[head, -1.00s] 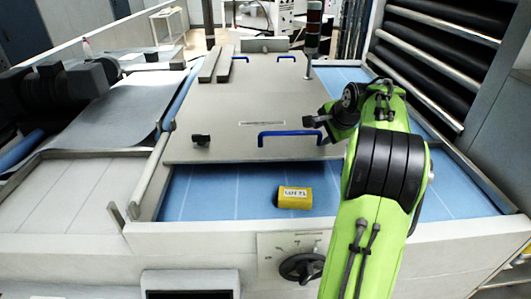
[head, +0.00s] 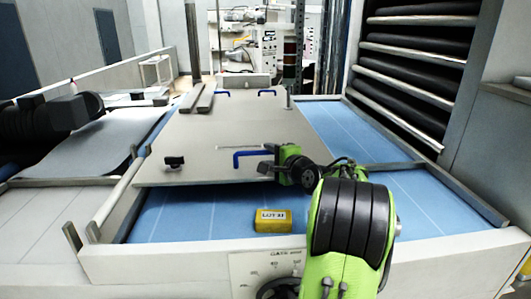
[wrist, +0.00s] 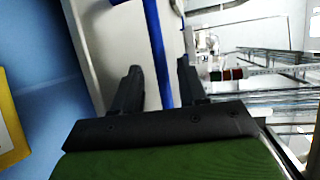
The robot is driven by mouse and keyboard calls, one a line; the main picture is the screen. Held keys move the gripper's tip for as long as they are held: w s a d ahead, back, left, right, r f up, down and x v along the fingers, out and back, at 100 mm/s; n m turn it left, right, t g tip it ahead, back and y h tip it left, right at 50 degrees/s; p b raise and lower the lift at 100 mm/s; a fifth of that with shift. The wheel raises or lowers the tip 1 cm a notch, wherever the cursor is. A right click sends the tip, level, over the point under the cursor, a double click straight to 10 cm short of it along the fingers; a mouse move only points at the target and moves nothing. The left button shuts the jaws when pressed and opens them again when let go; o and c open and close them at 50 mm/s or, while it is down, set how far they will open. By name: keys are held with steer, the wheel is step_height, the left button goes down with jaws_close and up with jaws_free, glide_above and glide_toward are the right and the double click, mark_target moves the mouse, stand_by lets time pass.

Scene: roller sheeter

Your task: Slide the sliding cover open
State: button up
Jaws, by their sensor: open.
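The sliding cover (head: 212,166) is a flat grey-beige panel lying over a blue bed. A blue bar handle (head: 238,160) stands near its front edge, and a small black knob (head: 174,161) sits to the left. My gripper (head: 267,166) is beside the right end of the blue handle, low over the cover. In the wrist view my gripper (wrist: 158,76) is open, with the blue handle (wrist: 157,45) in line with the gap between its fingers. I cannot tell whether they touch.
A yellow labelled block (head: 273,220) lies on the blue bed (head: 375,147) in front of the cover. Two grey bars (head: 197,98) and two more blue handles lie at the cover's far end. Dark rollers (head: 415,65) stand at the right.

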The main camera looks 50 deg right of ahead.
mark_target(267, 153)
steer(key=x, duration=0.3)
steer(key=shift+w+d, duration=0.15)
steer(key=shift+w, duration=0.15)
jaws_close()
